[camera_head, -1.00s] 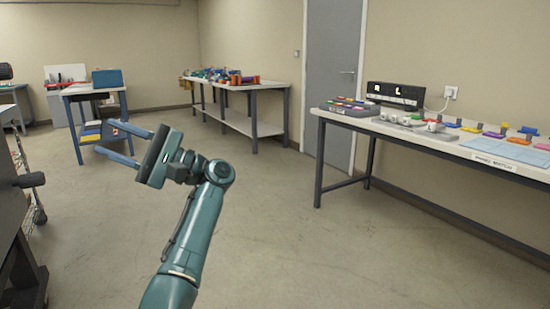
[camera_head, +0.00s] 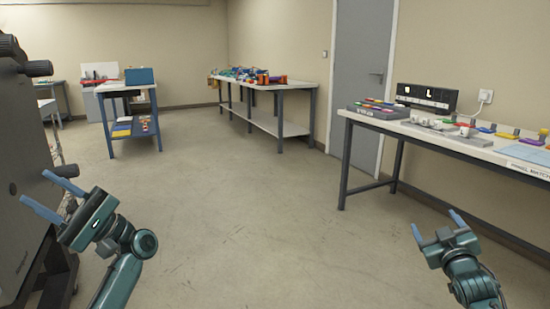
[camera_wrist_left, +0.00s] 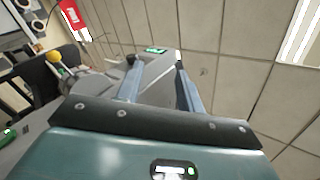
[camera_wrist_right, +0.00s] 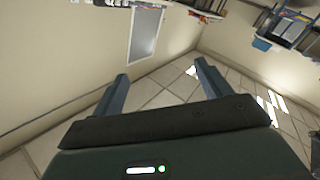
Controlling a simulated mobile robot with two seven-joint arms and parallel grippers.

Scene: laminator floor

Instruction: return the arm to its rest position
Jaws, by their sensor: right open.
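My left gripper (camera_head: 34,186) is raised at the lower left of the head view, its two blue fingers apart with nothing between them. It appears in front of the dark machine there; I cannot tell the gap between them. In the left wrist view its fingers (camera_wrist_left: 160,80) are spread, with a grey machine part behind them. My right gripper (camera_head: 434,226) is at the lower right of the head view, open and empty, over bare floor in the picture. In the right wrist view its fingers (camera_wrist_right: 160,76) are wide apart, with only room behind.
A dark machine (camera_head: 25,170) with knobs stands close at the left edge. A long table (camera_head: 480,152) with coloured parts runs along the right wall. A workbench (camera_head: 300,87) and a small blue-framed cart (camera_head: 130,86) stand farther back. The middle floor (camera_head: 270,220) is clear.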

